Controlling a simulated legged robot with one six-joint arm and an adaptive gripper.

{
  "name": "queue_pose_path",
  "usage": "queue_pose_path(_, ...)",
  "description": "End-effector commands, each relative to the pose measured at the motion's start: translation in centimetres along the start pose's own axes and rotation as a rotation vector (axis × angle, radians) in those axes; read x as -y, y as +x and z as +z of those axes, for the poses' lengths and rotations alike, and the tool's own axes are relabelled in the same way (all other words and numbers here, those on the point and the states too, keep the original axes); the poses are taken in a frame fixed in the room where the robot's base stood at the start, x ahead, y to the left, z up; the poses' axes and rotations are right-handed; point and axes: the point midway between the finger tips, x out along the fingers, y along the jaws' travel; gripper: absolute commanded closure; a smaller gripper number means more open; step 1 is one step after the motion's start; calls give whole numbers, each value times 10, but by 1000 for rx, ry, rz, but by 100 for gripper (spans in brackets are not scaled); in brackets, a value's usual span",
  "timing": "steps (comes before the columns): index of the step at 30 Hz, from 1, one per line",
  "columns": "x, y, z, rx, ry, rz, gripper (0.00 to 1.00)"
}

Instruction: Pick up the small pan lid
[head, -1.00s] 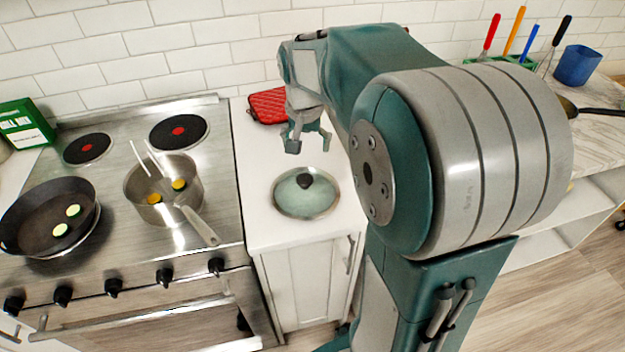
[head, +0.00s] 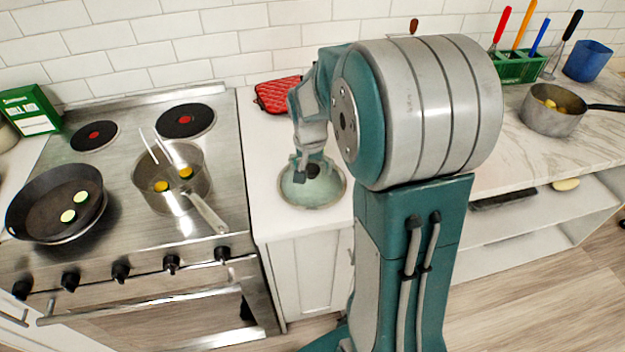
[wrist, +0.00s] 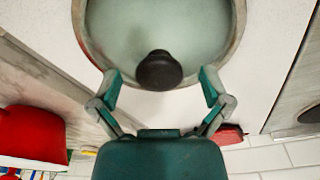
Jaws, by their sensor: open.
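The small pan lid (head: 312,194) is round glass with a pale rim and a dark knob. It lies on the white counter between the stove and my arm. In the wrist view the lid (wrist: 125,30) fills the top, and its black knob (wrist: 159,70) is just beyond the fingertips, centred between them. My gripper (head: 308,165) hangs over the back part of the lid and partly hides the knob. In the wrist view my gripper (wrist: 160,85) is open and empty, its two fingers on either side of the knob's line.
A red quilted mat (head: 277,95) lies behind the lid near the wall. On the stove at left are a saucepan (head: 165,200) with its handle toward the lid and a black frying pan (head: 40,222). At right stand another saucepan (head: 548,118) and a utensil rack (head: 520,66).

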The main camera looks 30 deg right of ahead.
Motion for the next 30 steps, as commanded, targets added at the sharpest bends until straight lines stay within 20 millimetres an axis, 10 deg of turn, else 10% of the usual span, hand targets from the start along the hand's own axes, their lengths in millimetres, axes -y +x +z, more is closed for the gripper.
queue_pose_path(7,-2,2,-2,2,1,-2,7)
queue_pose_path(14,-3,2,-2,3,1,-2,100)
queue_pose_path(30,-2,-14,-4,-1,0,-3,100)
